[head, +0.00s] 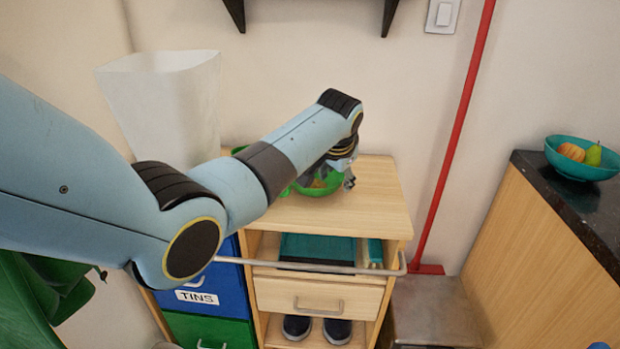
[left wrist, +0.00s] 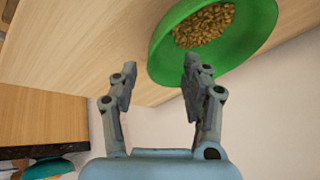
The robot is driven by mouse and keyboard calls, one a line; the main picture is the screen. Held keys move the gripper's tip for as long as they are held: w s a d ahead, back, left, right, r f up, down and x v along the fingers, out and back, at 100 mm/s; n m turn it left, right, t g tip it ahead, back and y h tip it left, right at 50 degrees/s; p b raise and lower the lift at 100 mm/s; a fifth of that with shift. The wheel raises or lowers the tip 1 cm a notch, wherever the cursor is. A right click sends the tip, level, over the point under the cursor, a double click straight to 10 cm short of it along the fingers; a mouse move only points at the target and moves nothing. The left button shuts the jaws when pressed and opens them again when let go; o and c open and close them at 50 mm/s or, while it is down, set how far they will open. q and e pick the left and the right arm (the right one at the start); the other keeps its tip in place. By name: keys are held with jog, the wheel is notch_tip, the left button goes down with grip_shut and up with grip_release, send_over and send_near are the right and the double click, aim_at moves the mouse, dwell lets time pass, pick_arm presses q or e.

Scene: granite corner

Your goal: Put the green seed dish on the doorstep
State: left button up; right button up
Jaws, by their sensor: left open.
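The green seed dish (head: 326,186) is on the wooden cabinet top, partly hidden behind my left gripper (head: 342,178) in the head view. In the left wrist view the dish (left wrist: 241,48) is a round green bowl holding brown seeds. My left gripper (left wrist: 158,80) is open there, with one finger overlapping the dish's near wall and the other over bare wood. I cannot tell whether a finger touches the dish. No doorstep can be made out for certain. My right gripper is not in view.
The wooden cabinet (head: 375,205) has a front rail (head: 330,268), drawers and shoes below. A pale bin (head: 165,105) stands behind my left arm. A red pole (head: 458,130) leans right of the cabinet, by a low grey block (head: 435,308). A teal fruit bowl (head: 580,168) sits on the dark counter.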

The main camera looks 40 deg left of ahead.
pick_arm(q)
jog(key=shift+c, duration=0.2)
grip_shut()
dwell(0.4)
